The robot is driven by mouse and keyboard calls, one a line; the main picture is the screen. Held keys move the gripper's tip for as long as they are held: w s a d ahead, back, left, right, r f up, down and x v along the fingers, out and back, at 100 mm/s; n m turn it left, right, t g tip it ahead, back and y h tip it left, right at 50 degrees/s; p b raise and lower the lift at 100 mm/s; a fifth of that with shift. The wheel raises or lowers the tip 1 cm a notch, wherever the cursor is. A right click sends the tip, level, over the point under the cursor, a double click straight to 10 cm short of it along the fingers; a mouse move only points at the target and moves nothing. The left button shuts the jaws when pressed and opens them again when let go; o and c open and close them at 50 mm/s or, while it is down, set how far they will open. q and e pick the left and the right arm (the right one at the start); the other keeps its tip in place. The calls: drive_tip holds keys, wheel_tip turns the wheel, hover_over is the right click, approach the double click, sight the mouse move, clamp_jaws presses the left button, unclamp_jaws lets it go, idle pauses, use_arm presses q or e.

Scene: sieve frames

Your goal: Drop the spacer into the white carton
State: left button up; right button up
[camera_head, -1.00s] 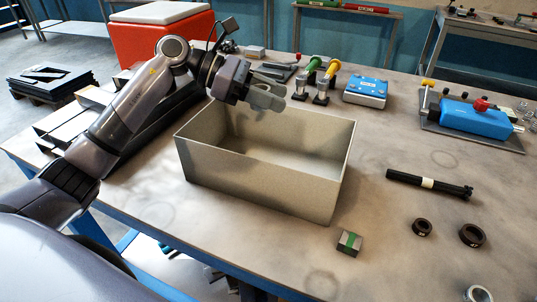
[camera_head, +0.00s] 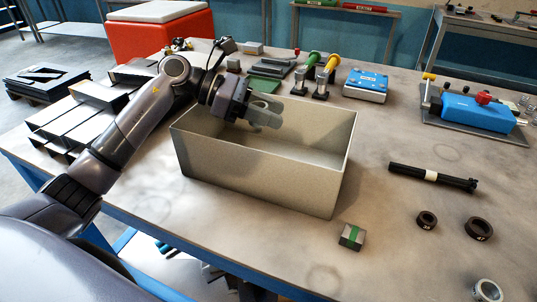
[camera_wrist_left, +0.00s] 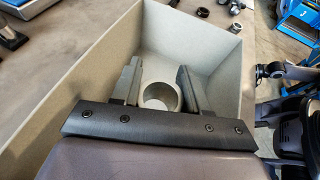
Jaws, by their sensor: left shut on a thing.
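The white carton (camera_head: 255,187) is an open, off-white box on the table in the head view. Its wall and floor also fill much of the left wrist view (camera_wrist_left: 60,85). My left gripper (camera_head: 266,114) is over the carton's open top, towards its back left. In the left wrist view, my left gripper (camera_wrist_left: 160,85) is shut on the spacer (camera_wrist_left: 161,97), a pale grey ring between its two fingers. The spacer is not clearly visible in the head view. My right gripper is not in view.
A black rod (camera_head: 432,175) and dark rings (camera_head: 479,228) lie to the right. Yellow- and green-topped posts (camera_head: 322,80) and a blue box (camera_head: 367,86) stand behind. Table between is clear.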

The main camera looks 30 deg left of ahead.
use_arm(q)
drive_tip(key=o, duration=1.2)
drive_tip(key=b+v, duration=0.2)
drive_tip(key=v, duration=0.5)
drive_tip(key=shift+a, duration=0.1)
drive_tip(key=shift+s, duration=0.1)
